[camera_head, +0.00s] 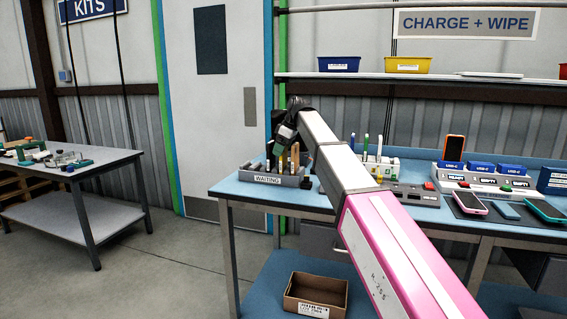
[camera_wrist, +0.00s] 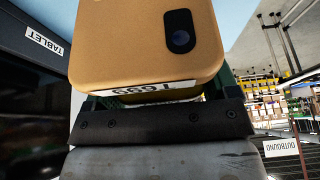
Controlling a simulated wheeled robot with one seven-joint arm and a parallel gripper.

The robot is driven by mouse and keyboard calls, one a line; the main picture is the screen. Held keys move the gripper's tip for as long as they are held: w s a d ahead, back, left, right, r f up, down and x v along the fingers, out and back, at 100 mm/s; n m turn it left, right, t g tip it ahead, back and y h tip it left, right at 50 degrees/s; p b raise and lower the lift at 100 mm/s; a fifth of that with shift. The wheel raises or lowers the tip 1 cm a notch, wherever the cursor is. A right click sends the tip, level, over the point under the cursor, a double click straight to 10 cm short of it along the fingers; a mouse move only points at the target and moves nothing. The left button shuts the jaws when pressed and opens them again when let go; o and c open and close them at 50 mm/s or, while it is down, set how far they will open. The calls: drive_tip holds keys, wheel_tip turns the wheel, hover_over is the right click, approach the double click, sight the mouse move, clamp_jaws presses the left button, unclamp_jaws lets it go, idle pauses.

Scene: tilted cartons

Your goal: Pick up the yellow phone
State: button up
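A yellow-tan phone (camera_wrist: 145,40) fills the upper middle of the wrist view, its back with a dark camera lens facing the camera. A white label with digits shows along its near edge. My gripper (camera_wrist: 150,103) is right at this edge; green finger parts show on both sides, and the dark crossbar hides where they meet the phone. I cannot tell whether they grip it. In the head view my gripper (camera_head: 284,138) is over the grey rack marked WAITING (camera_head: 268,180), at the left of the blue bench. A tan phone edge (camera_head: 295,157) stands upright there beside darker slim items.
A white rack with slim items (camera_head: 380,166) stands right of the WAITING rack. An orange phone (camera_head: 454,148) stands at the charging block (camera_head: 470,184). A pink phone (camera_head: 470,203) and a teal phone (camera_head: 545,210) lie in front. A cardboard box (camera_head: 315,294) sits below the bench.

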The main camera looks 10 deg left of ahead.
drive_tip(key=c, duration=0.4)
wheel_tip(320, 180, up, 10)
drive_tip(key=shift+r, duration=0.1)
drive_tip(key=shift+r, duration=0.8)
idle(1.1)
drive_tip(key=shift+r, duration=1.35)
